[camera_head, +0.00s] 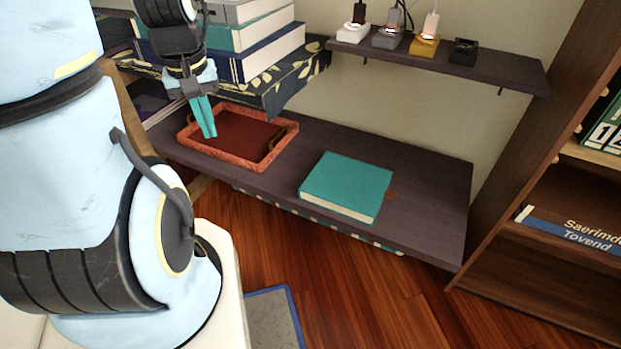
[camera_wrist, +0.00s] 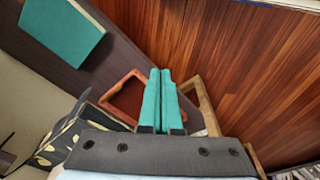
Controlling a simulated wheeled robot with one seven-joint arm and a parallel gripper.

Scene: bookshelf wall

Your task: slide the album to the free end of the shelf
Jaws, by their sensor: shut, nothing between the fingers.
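The album, a teal hardback (camera_head: 346,184), lies flat on the dark shelf (camera_head: 437,200), right of its middle. It also shows at the upper left of the wrist view (camera_wrist: 62,32). Bare shelf lies to its right, up to the shelf's right end. My gripper (camera_head: 209,134) is above the left part of the shelf, over the left side of the red tray, well apart from the album. Its two teal fingers are together and empty, as the wrist view also shows (camera_wrist: 160,75).
A red tray (camera_head: 282,157) with raised rim stands on the shelf left of the album. A stack of books (camera_head: 253,65) on a patterned box (camera_head: 287,84) is behind my gripper. A small upper shelf (camera_head: 499,69) with chargers overhangs the back. A bookcase (camera_head: 525,135) stands at right.

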